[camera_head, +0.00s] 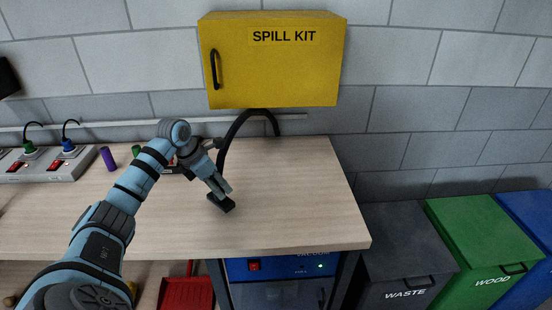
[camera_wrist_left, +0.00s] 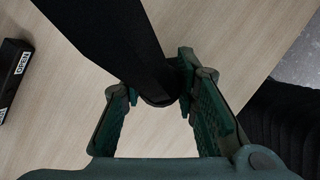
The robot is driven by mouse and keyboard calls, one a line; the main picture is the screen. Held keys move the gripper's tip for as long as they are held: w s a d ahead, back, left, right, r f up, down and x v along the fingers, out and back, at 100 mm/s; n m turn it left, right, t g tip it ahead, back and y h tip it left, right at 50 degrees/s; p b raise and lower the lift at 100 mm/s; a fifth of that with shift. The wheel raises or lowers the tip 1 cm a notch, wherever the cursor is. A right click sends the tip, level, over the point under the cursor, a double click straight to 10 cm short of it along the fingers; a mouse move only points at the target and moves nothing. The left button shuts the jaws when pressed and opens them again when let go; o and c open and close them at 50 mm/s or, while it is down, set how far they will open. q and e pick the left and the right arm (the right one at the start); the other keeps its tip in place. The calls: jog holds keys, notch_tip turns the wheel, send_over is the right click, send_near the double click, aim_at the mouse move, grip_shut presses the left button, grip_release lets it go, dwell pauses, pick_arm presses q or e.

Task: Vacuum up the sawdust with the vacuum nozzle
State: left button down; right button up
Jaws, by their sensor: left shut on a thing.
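My left gripper (camera_head: 222,188) is over the wooden workbench and shut on the black vacuum nozzle (camera_head: 222,203). The nozzle's dark foot is at or just above the bench top; I cannot tell if it touches. In the left wrist view the nozzle (camera_wrist_left: 110,45) lies between the fingertips of the gripper (camera_wrist_left: 160,90). The black hose (camera_head: 236,130) arches up behind the bench and down behind my gripper; its ribbed length also shows in the wrist view (camera_wrist_left: 285,120). I can make out no sawdust on the visible bench top. My right gripper is out of view.
The workbench (camera_head: 300,195) is bare right of the nozzle. A blue vacuum unit (camera_head: 285,268) with a green light stands underneath. A yellow spill kit cabinet (camera_head: 275,75) hangs behind. A power strip (camera_head: 50,167) and purple cylinder (camera_head: 107,158) are left. Bins (camera_head: 405,262) stand right.

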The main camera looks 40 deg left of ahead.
pick_arm(q)
notch_tip(320, 180, up, 3)
jog(key=shift+a+f+p, duration=0.1)
jog(key=shift+p, duration=0.75)
jog(key=shift+r+p, duration=0.9)
jog(key=shift+r, duration=0.4)
